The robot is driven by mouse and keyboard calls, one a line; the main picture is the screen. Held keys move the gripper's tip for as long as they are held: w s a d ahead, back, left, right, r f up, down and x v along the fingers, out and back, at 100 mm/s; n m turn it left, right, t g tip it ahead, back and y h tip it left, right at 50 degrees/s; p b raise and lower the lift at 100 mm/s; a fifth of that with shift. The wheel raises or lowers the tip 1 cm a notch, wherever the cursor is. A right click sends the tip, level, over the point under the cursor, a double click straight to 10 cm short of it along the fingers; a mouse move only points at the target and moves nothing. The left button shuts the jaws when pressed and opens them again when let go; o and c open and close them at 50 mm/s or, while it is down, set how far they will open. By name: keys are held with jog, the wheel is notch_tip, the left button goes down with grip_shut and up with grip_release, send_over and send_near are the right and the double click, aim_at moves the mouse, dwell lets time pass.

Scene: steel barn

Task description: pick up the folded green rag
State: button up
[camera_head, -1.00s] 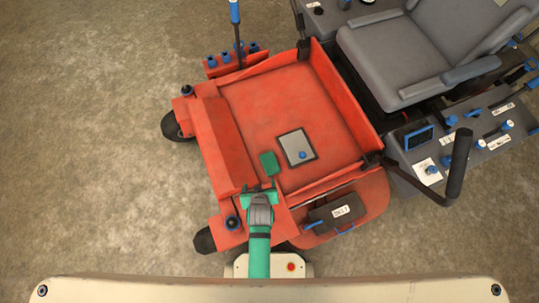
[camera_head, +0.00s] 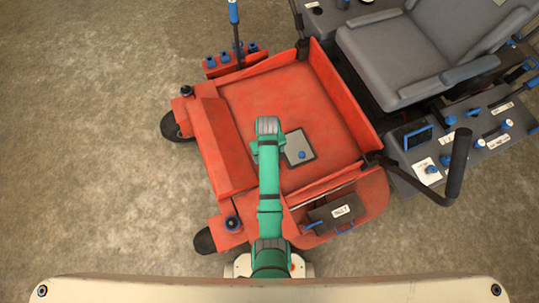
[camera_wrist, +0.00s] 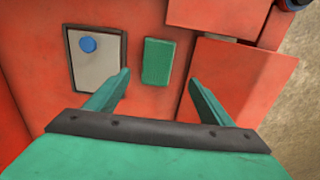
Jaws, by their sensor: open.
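The folded green rag (camera_wrist: 158,62) lies flat on the red deck of the vehicle (camera_wrist: 140,100), in the wrist view. My gripper (camera_wrist: 157,80) is open and empty there, with its two green fingers spread apart. The rag appears between and beyond the fingertips, apart from both; the gap in height is hard to judge. In the head view my green arm reaches over the red deck (camera_head: 292,95) and hides the rag. The gripper's fingers are also hidden there beneath the arm.
A grey plate (camera_head: 299,147) with a blue knob (camera_wrist: 88,44) lies beside the rag. Raised red walls (camera_head: 340,100) edge the deck. A dark box (camera_head: 334,213) sits at the near edge. A grey seat (camera_head: 405,50) and control levers stand to the right.

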notch_tip(320, 180, down, 6)
jog(key=shift+d+r, duration=0.15)
jog(key=shift+r, duration=0.1)
jog(key=shift+w+f, duration=0.2)
jog(key=shift+f, duration=1.05)
jog(key=shift+w+f, duration=0.2)
jog(key=shift+f, duration=1)
jog(key=shift+d, duration=0.15)
jog(key=c, duration=1.2)
jog(key=shift+o, duration=0.2)
jog(key=shift+s, duration=0.1)
